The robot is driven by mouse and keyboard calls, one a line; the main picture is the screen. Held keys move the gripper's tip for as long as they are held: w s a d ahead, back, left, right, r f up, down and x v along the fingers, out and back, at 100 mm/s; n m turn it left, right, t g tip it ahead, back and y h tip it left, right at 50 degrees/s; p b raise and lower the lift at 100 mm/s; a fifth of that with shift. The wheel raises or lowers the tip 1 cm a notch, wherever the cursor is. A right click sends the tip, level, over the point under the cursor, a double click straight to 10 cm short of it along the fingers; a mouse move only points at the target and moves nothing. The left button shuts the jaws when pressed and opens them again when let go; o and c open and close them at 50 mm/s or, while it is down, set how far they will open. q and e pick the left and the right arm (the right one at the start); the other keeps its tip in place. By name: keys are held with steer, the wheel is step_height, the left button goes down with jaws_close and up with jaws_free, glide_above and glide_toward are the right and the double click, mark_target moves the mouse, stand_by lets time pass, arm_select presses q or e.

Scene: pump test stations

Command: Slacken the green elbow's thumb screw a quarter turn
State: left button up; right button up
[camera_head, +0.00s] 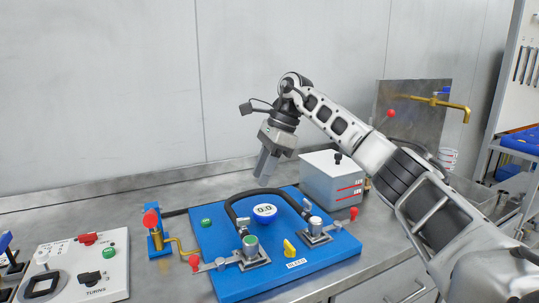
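A grey elbow fitting with a green collar (250,243) stands on the front left of the blue pump board (222,282). I cannot make out the thumb screw clearly at this size. A silver lever with a red knob (194,261) sticks out left of the green elbow. My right gripper (264,174) hangs above the back of the board, pointing down, apart from the elbows. Its fingers overlap from this side, and I see nothing held. My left gripper is out of view.
A round gauge (265,211) and a yellow bleed knob (289,248) sit on the board. A red-handled tap with a brass pipe (157,236) stands left, beside a white switch panel (108,276). A grey tank (330,182) stands behind right, near my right arm.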

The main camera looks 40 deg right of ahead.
steer(key=v, duration=0.4)
steer(key=shift+d+r, duration=0.1)
steer(key=shift+r, duration=0.1)
stand_by(0.4)
